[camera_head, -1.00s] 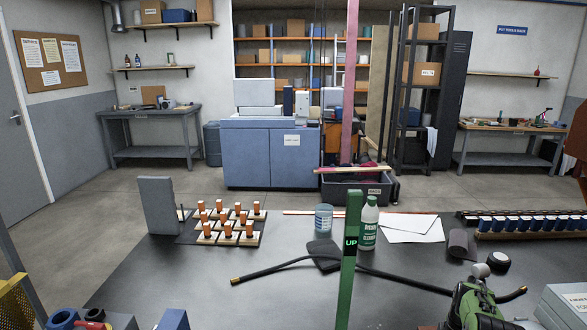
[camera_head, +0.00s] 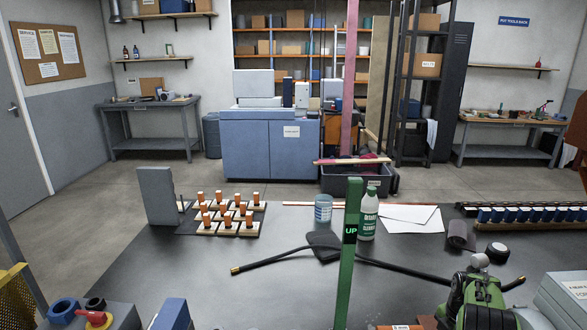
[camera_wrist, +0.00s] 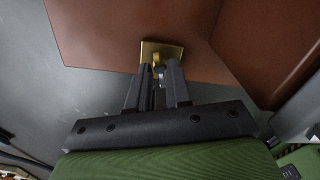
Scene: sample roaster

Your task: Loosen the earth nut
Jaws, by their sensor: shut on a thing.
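In the wrist view, my gripper (camera_wrist: 158,76) points at a small square brass plate (camera_wrist: 176,48) against a copper-brown panel (camera_wrist: 110,30). Its two dark fingers are closed around a small brass piece at the plate, which looks like the earth nut (camera_wrist: 156,58). The fingers hide much of the nut, and its thread cannot be seen. In the head view my green arm shows at the lower right, but the fingertips and the nut are out of sight.
A green post marked UP (camera_head: 349,255) stands at the front middle. A black bent bar (camera_head: 290,260) lies across the dark bench (camera_head: 200,270). A cleaner bottle (camera_head: 367,218) and a measuring cup (camera_head: 323,209) stand behind. A red knob (camera_head: 97,318) is at lower left.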

